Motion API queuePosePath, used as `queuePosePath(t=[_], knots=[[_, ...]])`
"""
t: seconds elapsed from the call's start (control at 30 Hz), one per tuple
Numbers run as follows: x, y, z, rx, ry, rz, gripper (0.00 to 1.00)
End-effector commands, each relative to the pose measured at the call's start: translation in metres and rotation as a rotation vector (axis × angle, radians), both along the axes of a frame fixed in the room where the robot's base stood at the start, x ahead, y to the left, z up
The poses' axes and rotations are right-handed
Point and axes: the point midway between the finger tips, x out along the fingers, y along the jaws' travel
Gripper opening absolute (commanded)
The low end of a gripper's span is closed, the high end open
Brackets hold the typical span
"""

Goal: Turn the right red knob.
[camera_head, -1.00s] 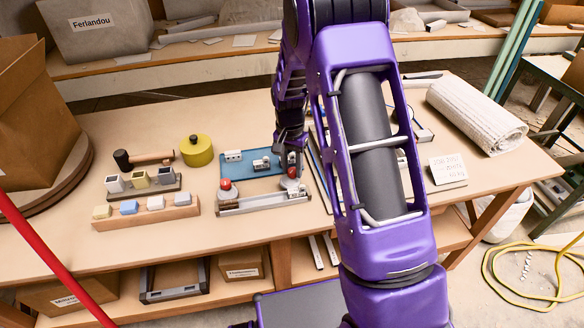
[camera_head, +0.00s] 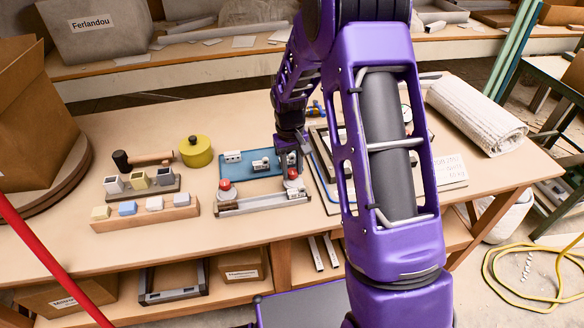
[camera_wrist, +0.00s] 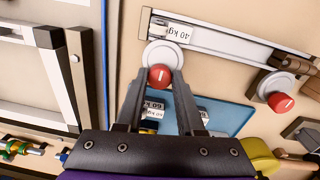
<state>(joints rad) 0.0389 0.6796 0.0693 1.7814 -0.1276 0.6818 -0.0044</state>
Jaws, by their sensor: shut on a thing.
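The right red knob (camera_head: 292,174) sits on a round pale base at the right end of a long metal rail on the bench. It also shows in the wrist view (camera_wrist: 160,76), with a white mark on its face. My gripper (camera_wrist: 160,80) is shut on this knob, one fingertip at each side. In the head view my gripper (camera_head: 291,162) comes down on the knob from behind and hides part of it. The left red knob (camera_head: 225,183) stands free at the rail's other end; it is at the right in the wrist view (camera_wrist: 281,101).
A blue tray (camera_head: 235,171) with small weights lies just behind the rail (camera_head: 255,204). A yellow pot (camera_head: 196,151), a mallet (camera_head: 140,158) and block racks (camera_head: 145,217) stand to the left. A rolled cloth (camera_head: 477,115) lies at the right. Bare bench shows in front of the rail.

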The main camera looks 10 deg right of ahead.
Motion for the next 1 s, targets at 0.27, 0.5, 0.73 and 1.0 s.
queuePosePath(t=[0.27, 0.5, 0.73, 1.0], knots=[[-0.0002, 0.0001, 0.0002, 0.000, 0.000, 0.052, 0.00], [-0.0002, 0.0002, 0.0001, 0.000, 0.000, 0.057, 0.00], [-0.0001, 0.0001, 0.0001, 0.000, 0.000, 0.056, 0.49], [-0.0001, 0.0000, 0.0000, 0.000, 0.000, 0.055, 0.67]])
